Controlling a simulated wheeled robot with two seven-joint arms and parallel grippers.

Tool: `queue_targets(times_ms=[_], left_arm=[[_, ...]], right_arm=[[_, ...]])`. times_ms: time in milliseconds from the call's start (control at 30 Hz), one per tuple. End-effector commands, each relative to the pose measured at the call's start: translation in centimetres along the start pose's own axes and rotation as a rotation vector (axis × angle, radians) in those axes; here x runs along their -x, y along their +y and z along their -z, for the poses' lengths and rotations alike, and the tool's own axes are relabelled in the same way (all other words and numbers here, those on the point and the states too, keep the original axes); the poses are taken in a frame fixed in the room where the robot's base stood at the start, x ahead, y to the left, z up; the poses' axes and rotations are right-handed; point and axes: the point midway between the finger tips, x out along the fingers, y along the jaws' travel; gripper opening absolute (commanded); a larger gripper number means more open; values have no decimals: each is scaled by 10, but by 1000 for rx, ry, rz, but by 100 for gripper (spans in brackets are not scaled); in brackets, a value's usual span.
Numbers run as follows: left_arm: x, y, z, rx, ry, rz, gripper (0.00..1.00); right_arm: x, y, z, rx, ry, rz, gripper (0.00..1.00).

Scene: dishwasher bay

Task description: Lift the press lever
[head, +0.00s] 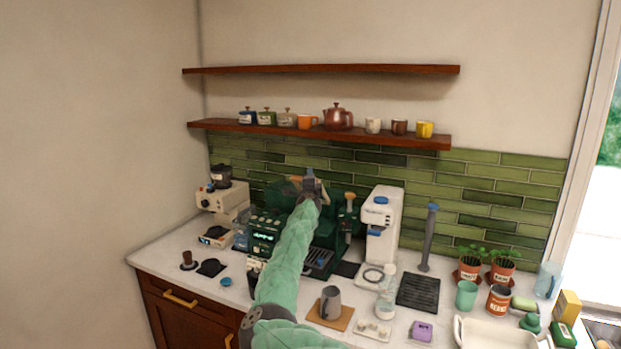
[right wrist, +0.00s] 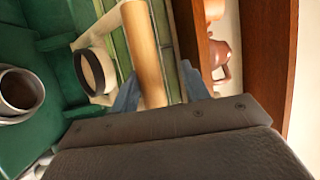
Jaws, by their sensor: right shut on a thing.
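The dark green machine (head: 328,232) stands on the counter against the tiled wall, partly hidden behind my right arm. My right gripper (head: 310,181) is at the top of the machine, below the lower shelf. In the right wrist view the press lever shows as a round, light wooden handle (right wrist: 144,45). It runs between the two grey-blue fingers of my right gripper (right wrist: 160,88), which is shut on it. The lever's lower end is hidden behind the gripper body. My left gripper is in neither view.
A wooden shelf (head: 290,129) with cups and a red teapot (head: 338,117) hangs close above my right gripper. A white machine (head: 381,225) stands to the right and a cream grinder (head: 222,199) to the left. A jug (head: 331,303) sits on the counter in front.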

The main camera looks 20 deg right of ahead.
Motion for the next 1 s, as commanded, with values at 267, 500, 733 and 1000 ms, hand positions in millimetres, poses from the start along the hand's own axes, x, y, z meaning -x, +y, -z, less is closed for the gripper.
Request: queue_targets(times_ms=[267,500,733,1000], left_arm=[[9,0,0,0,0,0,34],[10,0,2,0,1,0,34],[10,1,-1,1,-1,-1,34],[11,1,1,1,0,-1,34]], right_arm=[[12,-14,0,0,0,9,34],[25,-20,0,-1,1,10,34],[38,-20,2,1,1,4,34],[52,-24,2,1,1,3,34]])
